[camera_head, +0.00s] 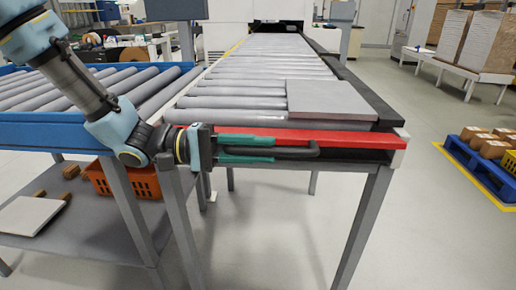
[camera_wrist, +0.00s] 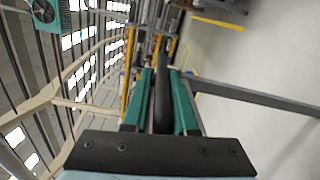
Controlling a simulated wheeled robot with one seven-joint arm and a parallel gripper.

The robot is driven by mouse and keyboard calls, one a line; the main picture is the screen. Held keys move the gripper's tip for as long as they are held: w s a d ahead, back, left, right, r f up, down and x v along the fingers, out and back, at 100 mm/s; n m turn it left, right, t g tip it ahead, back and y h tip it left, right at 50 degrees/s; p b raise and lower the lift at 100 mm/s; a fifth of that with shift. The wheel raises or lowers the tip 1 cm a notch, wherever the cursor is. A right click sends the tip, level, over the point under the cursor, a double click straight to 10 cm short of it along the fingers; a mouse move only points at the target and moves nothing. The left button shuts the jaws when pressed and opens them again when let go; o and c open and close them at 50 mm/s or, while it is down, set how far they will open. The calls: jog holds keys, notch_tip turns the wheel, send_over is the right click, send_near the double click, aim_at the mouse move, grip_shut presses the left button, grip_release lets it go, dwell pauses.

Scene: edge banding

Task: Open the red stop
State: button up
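The red stop (camera_head: 300,137) is a long red bar across the near end of the roller conveyor, just in front of a grey panel (camera_head: 331,99). A black handle (camera_head: 300,153) stands out from its front side; it also shows in the wrist view (camera_wrist: 162,95). My gripper (camera_head: 274,151) reaches in from the left, its green fingers along the stop's front. In the wrist view my gripper (camera_wrist: 161,75) has one finger on each side of the handle. The fingers are apart with the handle between them; whether they press on it is unclear.
A blue-framed roller table (camera_head: 75,129) stands at the left, with an orange crate (camera_head: 126,180) on the shelf below. Conveyor legs (camera_head: 362,222) stand below the stop. A blue pallet (camera_head: 478,165) with boxes is at the right. The floor in front is clear.

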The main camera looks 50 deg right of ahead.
jog(key=o, duration=0.4)
jog(key=shift+c, duration=0.2)
jog(key=v, duration=1.1)
jog(key=shift+s, duration=0.1)
